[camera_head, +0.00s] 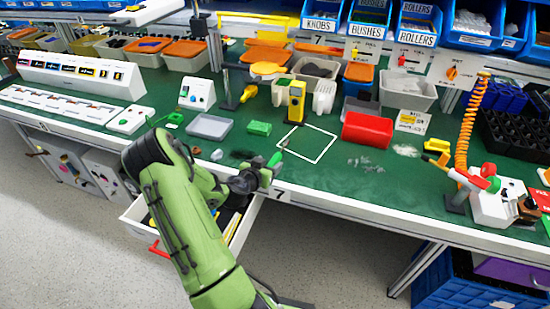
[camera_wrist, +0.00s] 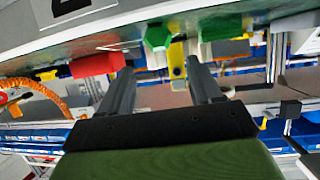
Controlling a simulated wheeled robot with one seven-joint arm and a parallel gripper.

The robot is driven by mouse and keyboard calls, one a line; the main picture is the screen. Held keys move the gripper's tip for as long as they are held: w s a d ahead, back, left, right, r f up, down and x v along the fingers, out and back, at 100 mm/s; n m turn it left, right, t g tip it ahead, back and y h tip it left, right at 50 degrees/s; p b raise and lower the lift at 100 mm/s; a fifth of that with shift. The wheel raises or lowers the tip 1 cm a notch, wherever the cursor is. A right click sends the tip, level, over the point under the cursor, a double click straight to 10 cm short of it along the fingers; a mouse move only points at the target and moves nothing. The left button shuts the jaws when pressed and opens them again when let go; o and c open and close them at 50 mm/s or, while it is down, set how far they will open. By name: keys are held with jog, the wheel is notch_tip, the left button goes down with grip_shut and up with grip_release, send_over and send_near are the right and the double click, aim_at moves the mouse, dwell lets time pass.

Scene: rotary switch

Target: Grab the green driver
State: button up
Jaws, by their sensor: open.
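The green driver (camera_head: 274,159) lies near the front edge of the green bench top, its thin shaft pointing away toward the white square outline. In the wrist view, the end of its green six-sided handle (camera_wrist: 157,36) shows just beyond my fingertips, roughly in line with the gap between them. My gripper (camera_head: 265,172) is at the bench's front edge, right by the handle. In the wrist view, my gripper (camera_wrist: 158,67) has its two fingers apart with nothing held between them. My arm hides part of the bench edge and drawer.
An open drawer (camera_head: 133,219) with a red handle sticks out below my arm. A green block (camera_head: 259,128), a yellow device (camera_head: 296,102) and a red box (camera_head: 367,130) stand beyond the driver. The white outlined square (camera_head: 310,143) is mostly bare.

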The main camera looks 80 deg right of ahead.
aim_at(276, 157)
jog(key=x, duration=0.7)
jog(key=shift+w, duration=0.2)
jog(key=shift+r, duration=0.1)
jog(key=c, duration=1.1)
jog(key=shift+c, duration=0.2)
jog(key=shift+r, duration=0.1)
